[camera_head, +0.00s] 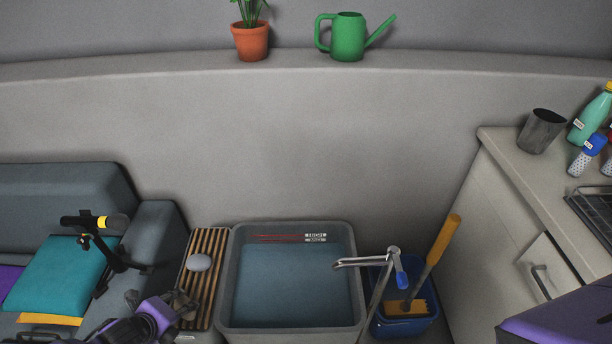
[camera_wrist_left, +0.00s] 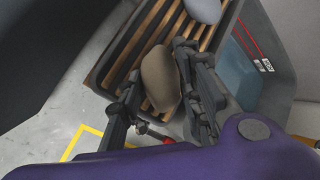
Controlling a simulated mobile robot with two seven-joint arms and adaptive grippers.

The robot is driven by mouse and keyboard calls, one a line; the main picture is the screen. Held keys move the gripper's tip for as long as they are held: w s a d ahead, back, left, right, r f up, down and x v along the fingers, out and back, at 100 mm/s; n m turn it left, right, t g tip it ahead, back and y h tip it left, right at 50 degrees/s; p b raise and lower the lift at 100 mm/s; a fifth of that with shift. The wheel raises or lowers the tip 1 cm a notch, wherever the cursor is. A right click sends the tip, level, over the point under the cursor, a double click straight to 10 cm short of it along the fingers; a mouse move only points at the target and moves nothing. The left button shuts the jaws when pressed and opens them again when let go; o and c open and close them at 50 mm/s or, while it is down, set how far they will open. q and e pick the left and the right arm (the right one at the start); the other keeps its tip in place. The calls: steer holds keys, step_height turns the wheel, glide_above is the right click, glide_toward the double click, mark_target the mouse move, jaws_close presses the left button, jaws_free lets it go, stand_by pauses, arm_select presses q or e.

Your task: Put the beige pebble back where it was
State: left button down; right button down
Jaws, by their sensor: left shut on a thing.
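The beige pebble (camera_wrist_left: 160,77) shows in the left wrist view between the two dark fingers of my left gripper (camera_wrist_left: 162,68), which is shut on it. Wooden slats lie behind the pebble in that view; I cannot tell whether it touches them. In the head view my left gripper (camera_head: 184,305) is over the near end of the slatted rack (camera_head: 207,240), and the beige pebble is hidden there. A grey pebble (camera_head: 199,262) lies on the rack beyond my gripper; it also shows in the left wrist view (camera_wrist_left: 204,9). My right gripper is out of view.
A water-filled grey basin (camera_head: 291,331) adjoins the rack on the right, with a metal tap (camera_head: 367,260) beside it. A blue bucket (camera_head: 405,325) stands further right. A grey sofa (camera_head: 160,222) with a teal cushion (camera_head: 62,272) is on the left.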

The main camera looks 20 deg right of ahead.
arm_select(q)
steer(key=shift+w+f, duration=0.1)
steer(key=shift+f, duration=0.25)
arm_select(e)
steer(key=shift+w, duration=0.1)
arm_select(q)
steer(key=shift+f, duration=0.1)
steer(key=c, duration=1.2)
jaws_free()
steer(key=shift+f, duration=0.1)
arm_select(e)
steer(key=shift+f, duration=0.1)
arm_select(q)
steer(key=shift+s+a+r, duration=0.2)
steer(key=shift+r, duration=0.3)
steer(key=p+v, duration=0.2)
steer(key=v, duration=0.9)
steer(key=shift+s+r, duration=0.1)
steer(key=shift+s, duration=0.05)
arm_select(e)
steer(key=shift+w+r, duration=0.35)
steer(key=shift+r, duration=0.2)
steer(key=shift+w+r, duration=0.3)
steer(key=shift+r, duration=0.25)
